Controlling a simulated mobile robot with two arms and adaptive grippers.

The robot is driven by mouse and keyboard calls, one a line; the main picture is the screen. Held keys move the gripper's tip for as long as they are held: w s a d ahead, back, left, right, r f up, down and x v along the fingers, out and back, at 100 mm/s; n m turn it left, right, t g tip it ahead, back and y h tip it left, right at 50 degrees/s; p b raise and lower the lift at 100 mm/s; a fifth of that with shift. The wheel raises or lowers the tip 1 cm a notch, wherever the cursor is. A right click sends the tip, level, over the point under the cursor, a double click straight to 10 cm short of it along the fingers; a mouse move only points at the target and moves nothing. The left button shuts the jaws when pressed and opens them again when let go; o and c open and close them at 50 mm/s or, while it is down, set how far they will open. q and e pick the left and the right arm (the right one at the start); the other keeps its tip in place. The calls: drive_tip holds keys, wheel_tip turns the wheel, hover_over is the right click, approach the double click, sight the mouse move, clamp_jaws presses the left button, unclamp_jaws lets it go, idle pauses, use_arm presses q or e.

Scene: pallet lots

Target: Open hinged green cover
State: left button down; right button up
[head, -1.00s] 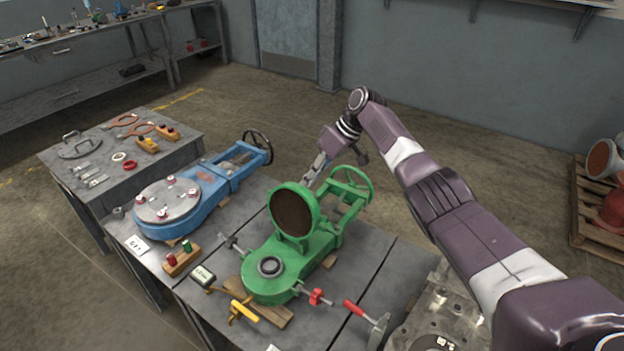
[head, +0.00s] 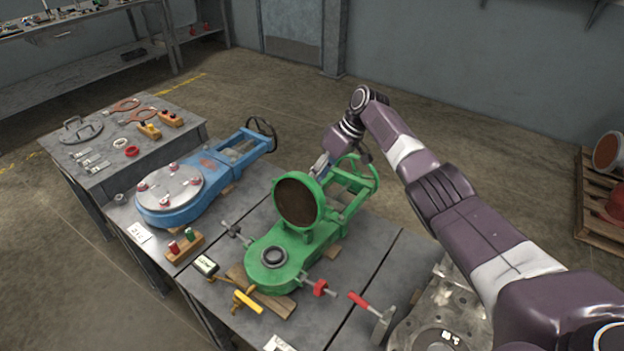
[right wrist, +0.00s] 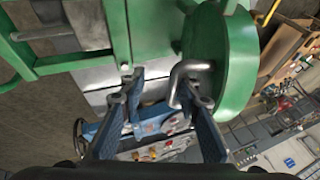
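The hinged green cover (head: 298,201) stands raised, roughly upright, on the green valve body (head: 268,275) in the head view. Its dark inner face shows, and the round port (head: 274,257) below is uncovered. My right gripper (head: 320,166) is behind the cover, partly hidden by it. In the right wrist view, the cover's green back (right wrist: 228,60) carries a bent metal handle (right wrist: 188,70). My right gripper (right wrist: 160,88) has its fingers apart there, with the handle close to the right-hand finger; I cannot tell whether they touch. My left gripper is out of view.
A blue valve (head: 190,190) lies left of the green one on the bench. A red-handled clamp (head: 370,312), a yellow-handled clamp (head: 247,302) and a metal flange plate (head: 445,310) are near the front. Open floor lies behind the bench.

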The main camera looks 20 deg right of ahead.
drive_tip(key=shift+w+d, duration=0.1)
drive_tip(key=shift+d, duration=0.3)
drive_tip(key=shift+r, duration=0.15)
drive_tip(key=v, duration=1.1)
drive_tip(key=shift+r, duration=0.35)
